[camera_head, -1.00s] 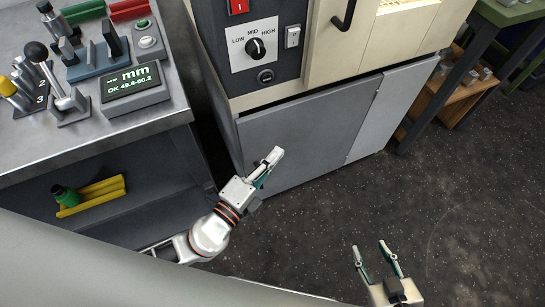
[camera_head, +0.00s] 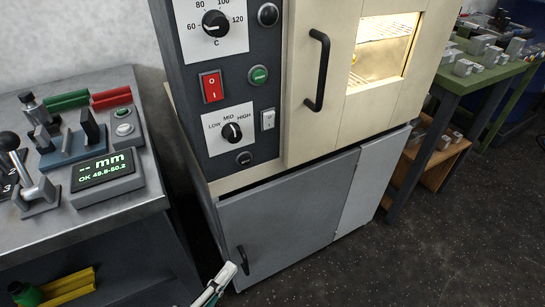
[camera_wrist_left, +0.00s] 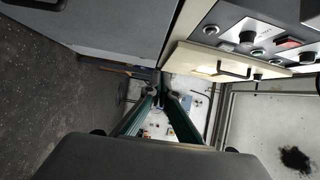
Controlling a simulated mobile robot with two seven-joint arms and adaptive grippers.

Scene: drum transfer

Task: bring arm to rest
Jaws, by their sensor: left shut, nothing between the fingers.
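My left gripper (camera_head: 214,286) shows at the bottom edge of the head view, in front of the lower cabinet door. Only its fingers are in the picture; the rest of the arm is cut off. Its fingers are shut with nothing between them. In the left wrist view the two dark green fingers (camera_wrist_left: 160,100) come together at their tips, and no object is held there. My right gripper is outside both current views.
The cream oven (camera_head: 340,95) with a lit window stands on a grey cabinet (camera_head: 285,220). A steel bench (camera_head: 105,215) at left carries a gauge display (camera_head: 103,170). A green table (camera_head: 490,75) with metal blocks stands at right. The floor (camera_head: 440,240) at right is clear.

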